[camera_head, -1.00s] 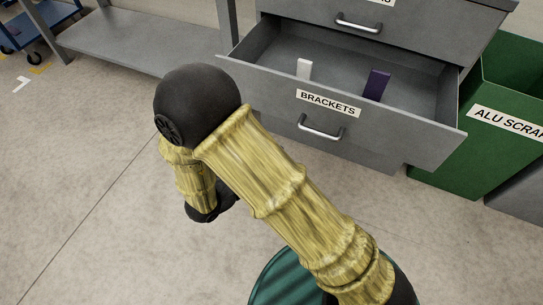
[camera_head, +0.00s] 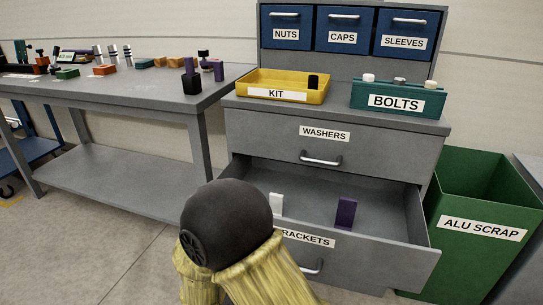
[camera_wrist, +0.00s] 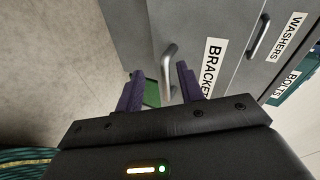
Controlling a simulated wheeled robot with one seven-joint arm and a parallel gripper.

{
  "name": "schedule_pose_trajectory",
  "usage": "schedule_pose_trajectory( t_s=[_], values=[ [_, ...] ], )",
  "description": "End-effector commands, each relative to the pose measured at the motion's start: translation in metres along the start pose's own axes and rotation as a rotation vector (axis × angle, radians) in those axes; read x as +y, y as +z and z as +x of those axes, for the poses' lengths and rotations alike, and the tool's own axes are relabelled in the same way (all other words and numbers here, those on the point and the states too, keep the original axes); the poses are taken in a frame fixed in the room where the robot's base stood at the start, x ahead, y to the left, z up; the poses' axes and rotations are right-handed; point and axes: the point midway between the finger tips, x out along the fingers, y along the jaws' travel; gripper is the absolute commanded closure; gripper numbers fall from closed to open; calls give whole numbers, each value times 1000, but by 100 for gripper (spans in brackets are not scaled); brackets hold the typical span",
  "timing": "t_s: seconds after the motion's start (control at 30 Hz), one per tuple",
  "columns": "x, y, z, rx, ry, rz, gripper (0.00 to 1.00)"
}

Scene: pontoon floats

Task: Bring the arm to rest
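My gripper (camera_wrist: 160,85) shows in the wrist view with its two purple fingers apart and nothing held between them. It is outside the head view. In the wrist view the fingers point towards the grey cabinet front, where the BRACKETS label (camera_wrist: 209,68) and a drawer handle (camera_wrist: 169,68) show. My arm's black joint and yellow links fill the lower middle of the head view. They cover part of the open BRACKETS drawer (camera_head: 395,228).
The open drawer holds a white piece (camera_head: 276,205) and a purple piece (camera_head: 345,213). A green ALU SCRAP bin (camera_head: 480,250) stands right of the cabinet. A workbench (camera_head: 140,93) with parts is at left. A yellow KIT tray (camera_head: 259,93) and teal BOLTS bin (camera_head: 396,102) stand on the cabinet.

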Motion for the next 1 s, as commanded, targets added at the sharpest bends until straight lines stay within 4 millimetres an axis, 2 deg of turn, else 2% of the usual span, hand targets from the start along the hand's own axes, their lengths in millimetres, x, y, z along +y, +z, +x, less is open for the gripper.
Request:
schedule_pose_trajectory(
  t_s=[0.03, 0.1, 0.27, 0.37, 0.57, 0.7, 1.0],
  values=[
    [-16, -3, 8, -55, 37, -46, 62],
    [-29, -3, 16, -146, 83, -136, 62],
    [-54, -16, 25, -346, 147, -376, 62],
    [-66, -33, 23, -464, 168, -548, 62],
    [-75, -88, 10, -666, 196, -930, 62],
    [-70, -134, -5, -776, 223, -1187, 62],
    [-54, -223, -35, -927, 311, -1585, 62]
  ],
)
